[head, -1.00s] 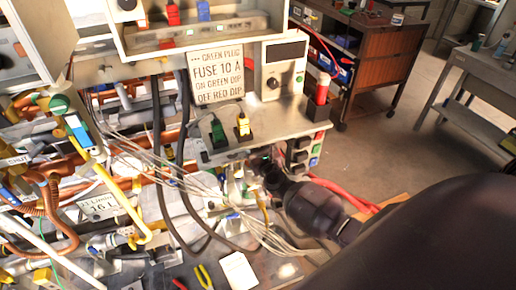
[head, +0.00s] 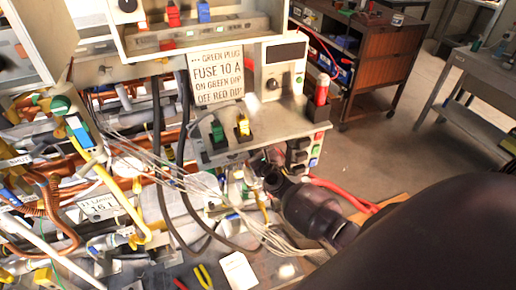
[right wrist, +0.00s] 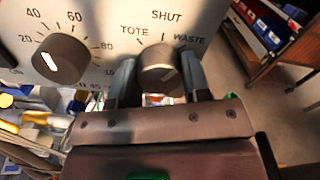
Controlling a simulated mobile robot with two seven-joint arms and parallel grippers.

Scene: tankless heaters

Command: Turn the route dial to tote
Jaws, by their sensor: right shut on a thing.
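The route dial (right wrist: 158,62) is a round grey-brown knob on a pale panel in the right wrist view. The labels TOTE, SHUT and WASTE arc above it, from left to right. My right gripper (right wrist: 159,74) has one finger on each side of the knob and is shut on it. I cannot clearly tell which label the knob points to. In the head view my right gripper (head: 268,172) reaches in under the shelf edge, and the dial is hidden there. My left gripper is not in view.
A second knob (right wrist: 60,58) with a number scale and a white pointer mark sits left of the route dial. In the head view, thin pale wires and black cables hang left of my right wrist. Red hoses (head: 345,194) lie just beyond it.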

